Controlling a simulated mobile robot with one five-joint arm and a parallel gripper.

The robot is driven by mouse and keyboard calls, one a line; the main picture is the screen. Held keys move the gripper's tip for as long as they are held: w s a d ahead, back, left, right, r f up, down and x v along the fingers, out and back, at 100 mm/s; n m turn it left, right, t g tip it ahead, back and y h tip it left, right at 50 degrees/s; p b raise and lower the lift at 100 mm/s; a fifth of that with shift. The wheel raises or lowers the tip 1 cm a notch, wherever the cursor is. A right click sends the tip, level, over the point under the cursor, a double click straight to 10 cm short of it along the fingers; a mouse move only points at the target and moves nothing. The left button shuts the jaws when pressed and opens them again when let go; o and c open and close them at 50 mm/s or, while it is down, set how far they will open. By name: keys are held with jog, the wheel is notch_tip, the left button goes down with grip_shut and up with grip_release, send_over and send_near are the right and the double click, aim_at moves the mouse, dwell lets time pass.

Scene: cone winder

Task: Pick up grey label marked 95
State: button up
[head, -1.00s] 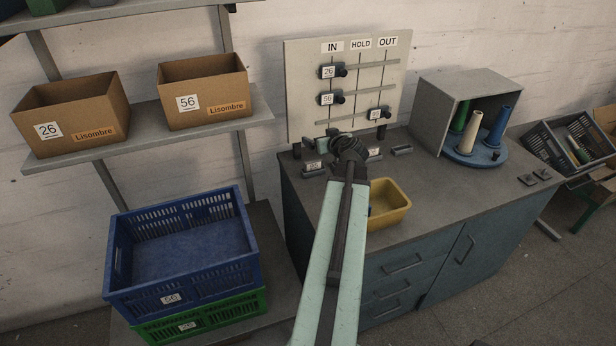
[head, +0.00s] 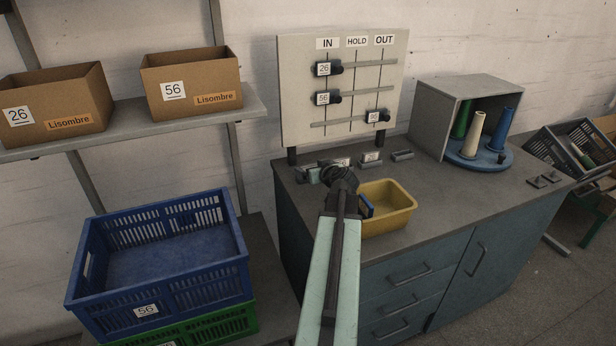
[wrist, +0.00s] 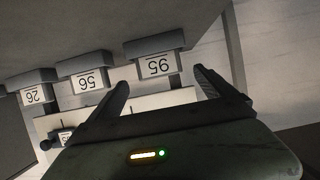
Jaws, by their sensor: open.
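The grey label marked 95 (wrist: 158,66) shows upside down in the wrist view, at the top centre. It lies between and just beyond the fingertips of my gripper (wrist: 162,80). The gripper is open, with a finger on each side and nothing held.
A board (head: 300,110) with IN, HOLD and OUT columns stands behind the labels. A yellow tray (head: 400,218) with a blue item sits right of my arm. The cone box (head: 430,115) is further right. A blue crate (head: 160,300) is left of the counter.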

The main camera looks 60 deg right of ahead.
jog(key=w+d+f+b, duration=0.2)
jog(key=w, duration=0.1)
jog(key=shift+d+f+b, duration=0.1)
jog(key=shift+f+b, duration=0.25)
jog(key=shift+f, duration=0.05)
jog(key=shift+w+d, duration=0.25)
jog(key=shift+a, duration=0.1)
jog(key=c, duration=1.4)
jog(key=shift+r, duration=0.1)
jog(key=shift+c, duration=0.2)
notch_tip(320, 180, up, 10)
jog(key=p, duration=1)
jog(key=shift+r, duration=0.1)
